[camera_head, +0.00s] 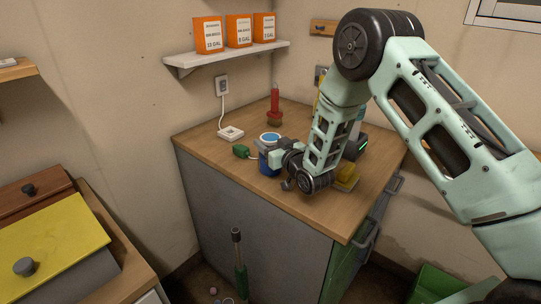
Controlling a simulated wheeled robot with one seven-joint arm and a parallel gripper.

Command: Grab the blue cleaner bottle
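A wall shelf (232,56) with orange boxes is above. The counter's front edge is clear.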

